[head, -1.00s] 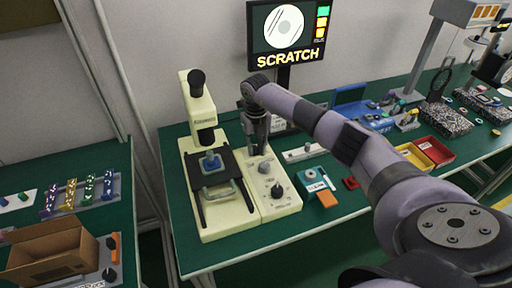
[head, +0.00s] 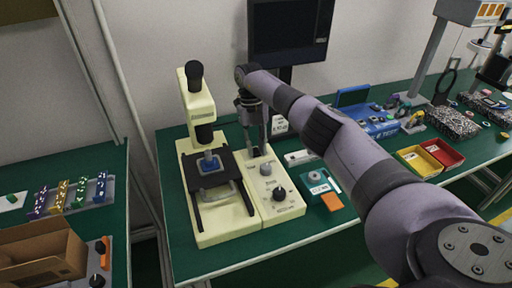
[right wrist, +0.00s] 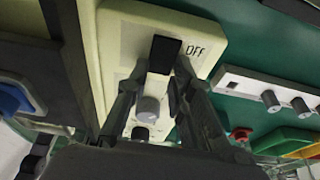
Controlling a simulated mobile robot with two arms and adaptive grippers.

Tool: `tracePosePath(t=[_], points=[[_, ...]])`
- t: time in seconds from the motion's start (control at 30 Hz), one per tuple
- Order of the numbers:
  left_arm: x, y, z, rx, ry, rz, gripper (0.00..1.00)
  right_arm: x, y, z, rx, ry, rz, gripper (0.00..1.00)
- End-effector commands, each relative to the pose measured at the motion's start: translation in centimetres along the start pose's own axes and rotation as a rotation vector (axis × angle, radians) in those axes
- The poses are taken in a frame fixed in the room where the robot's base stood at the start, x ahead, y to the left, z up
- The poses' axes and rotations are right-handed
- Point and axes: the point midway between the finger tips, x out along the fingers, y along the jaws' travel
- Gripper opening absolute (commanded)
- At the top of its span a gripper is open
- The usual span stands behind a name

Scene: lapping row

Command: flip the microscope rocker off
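The cream microscope (head: 222,212) stands on the green bench in the head view, with a blue-framed piece (head: 208,163) on its dark stage. Its control panel carries knobs. In the right wrist view the black rocker (right wrist: 165,52) sits on the cream panel (right wrist: 125,38), beside the printed word OFF. My right gripper (right wrist: 163,68) is open, its two fingertips a little apart at the rocker's near end; contact is unclear. In the head view the right gripper (head: 253,148) points down at the panel's back and hides the rocker. The left gripper is out of view.
A dark monitor (head: 290,30) stands behind the microscope. A teal device (head: 318,188) and an orange block (head: 332,201) lie right of the panel. Yellow and red trays (head: 443,153) sit farther right. A cardboard box (head: 40,252) is on the left bench.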

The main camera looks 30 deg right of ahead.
Motion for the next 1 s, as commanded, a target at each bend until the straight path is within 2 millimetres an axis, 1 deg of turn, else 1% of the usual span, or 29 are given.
tracePosePath(t=[0.03,0.23,0.57,0.67,0.9,1.0], points=[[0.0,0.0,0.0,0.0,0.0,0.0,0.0,-0.1,0.0,0.0,0.0,-0.001,0.0,0.26],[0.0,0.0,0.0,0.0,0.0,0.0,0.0,0.0,0.0,0.0,0.0,-0.001,0.0,0.39],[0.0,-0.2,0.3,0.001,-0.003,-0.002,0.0,-0.2,0.0,0.0,0.0,-0.001,0.0,0.4],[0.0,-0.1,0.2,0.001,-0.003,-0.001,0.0,-1.2,0.0,0.1,0.0,-0.002,0.001,0.4],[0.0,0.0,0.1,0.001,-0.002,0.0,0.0,-5.2,0.1,0.0,0.0,-0.003,0.001,0.4],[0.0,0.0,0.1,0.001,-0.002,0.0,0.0,-6.5,0.1,0.1,0.002,-0.002,0.001,0.4]])
